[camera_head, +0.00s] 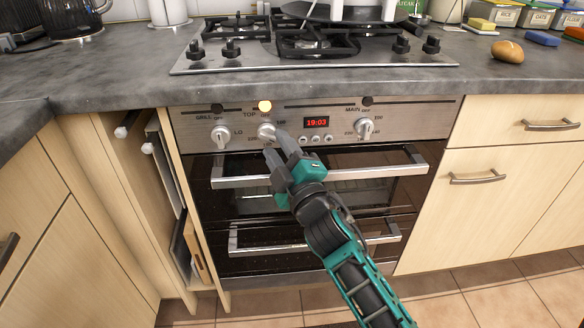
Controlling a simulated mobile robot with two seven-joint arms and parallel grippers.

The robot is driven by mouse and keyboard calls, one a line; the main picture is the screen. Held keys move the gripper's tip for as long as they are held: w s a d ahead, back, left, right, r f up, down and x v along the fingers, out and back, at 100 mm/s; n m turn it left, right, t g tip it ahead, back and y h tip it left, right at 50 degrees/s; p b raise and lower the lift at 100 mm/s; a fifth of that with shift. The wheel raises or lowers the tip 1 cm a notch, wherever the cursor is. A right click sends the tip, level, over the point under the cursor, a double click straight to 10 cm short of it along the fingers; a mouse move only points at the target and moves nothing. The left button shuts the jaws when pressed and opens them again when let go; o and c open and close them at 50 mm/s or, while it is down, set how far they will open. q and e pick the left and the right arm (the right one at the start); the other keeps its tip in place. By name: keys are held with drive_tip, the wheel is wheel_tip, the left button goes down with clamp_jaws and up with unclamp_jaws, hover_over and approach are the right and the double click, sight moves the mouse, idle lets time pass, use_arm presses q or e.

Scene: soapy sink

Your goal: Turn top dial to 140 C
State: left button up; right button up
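The oven's control panel (330,128) runs below the worktop. The top dial (265,131) is a pale knob under the lit orange lamp (264,106), and its marked numbers are too small to read fully. My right gripper (276,144) reaches up from the lower right, with its fingertips at or just below the top dial. The fingers overlap in this view, so their gap and any hold on the dial cannot be told. My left gripper is not in view.
The grill dial (220,133) is to the left and the main dial (363,128) to the right, beyond the red clock display (316,122). The upper oven door handle (330,176) sticks out below the panel. The hob (310,48) is above.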

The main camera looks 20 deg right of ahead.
use_arm(q)
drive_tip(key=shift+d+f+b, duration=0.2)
drive_tip(key=shift+b, duration=0.3)
use_arm(e)
drive_tip(key=v, duration=1.2)
drive_tip(key=shift+s, duration=0.2)
drive_tip(key=shift+f, duration=0.1)
